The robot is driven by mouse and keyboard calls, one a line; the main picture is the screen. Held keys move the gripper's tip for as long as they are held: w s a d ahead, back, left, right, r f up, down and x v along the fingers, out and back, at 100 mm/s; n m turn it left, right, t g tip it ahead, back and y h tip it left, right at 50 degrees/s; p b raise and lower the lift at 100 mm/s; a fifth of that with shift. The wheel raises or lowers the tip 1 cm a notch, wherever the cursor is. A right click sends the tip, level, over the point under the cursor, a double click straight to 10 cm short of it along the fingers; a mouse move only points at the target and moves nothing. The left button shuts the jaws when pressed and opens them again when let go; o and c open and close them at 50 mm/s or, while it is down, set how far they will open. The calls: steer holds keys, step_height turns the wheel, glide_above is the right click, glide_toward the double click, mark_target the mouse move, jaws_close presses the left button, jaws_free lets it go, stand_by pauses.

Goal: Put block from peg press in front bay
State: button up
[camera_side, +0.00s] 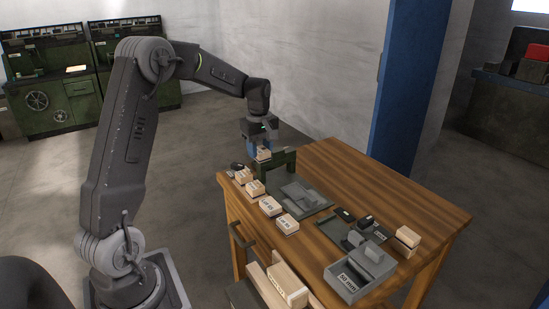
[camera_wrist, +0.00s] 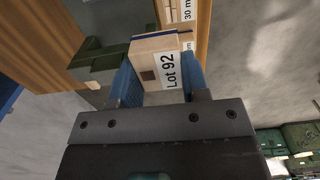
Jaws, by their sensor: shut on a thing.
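My gripper (camera_side: 263,148) is at the far left corner of the table, by the dark green peg press (camera_side: 284,162). Its blue fingers are shut on a pale wooden block (camera_side: 264,155). In the wrist view the block (camera_wrist: 160,63) has a "Lot 92" label and a dark square mark, and sits between the fingers (camera_wrist: 160,82). A green part of the press (camera_wrist: 97,62) shows just left of the block there. I cannot tell whether the block touches the press. Which place is the front bay is not clear.
Several labelled wooden blocks (camera_side: 270,206) line the left edge of the wooden table (camera_side: 410,200). A grey plate (camera_side: 300,195) lies mid-table. A grey tray marked "50 mm" (camera_side: 347,284) is at the front. An open wooden box (camera_side: 262,285) hangs below the edge. The back right is clear.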

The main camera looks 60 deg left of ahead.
steer(key=shift+r, duration=0.15)
steer(key=w+d+f, duration=0.1)
steer(key=w+d, duration=0.1)
steer(key=d, duration=0.8)
steer(key=w+d, duration=0.2)
steer(key=d, duration=0.7)
steer(key=s+d+f, duration=0.1)
steer(key=s+d, duration=0.2)
steer(key=d, duration=0.7)
steer(key=s+d+f, duration=0.1)
steer(key=s+d, duration=0.1)
steer(key=d, duration=0.8)
steer(key=shift+s+f, duration=0.15)
steer(key=shift+f, duration=3.5)
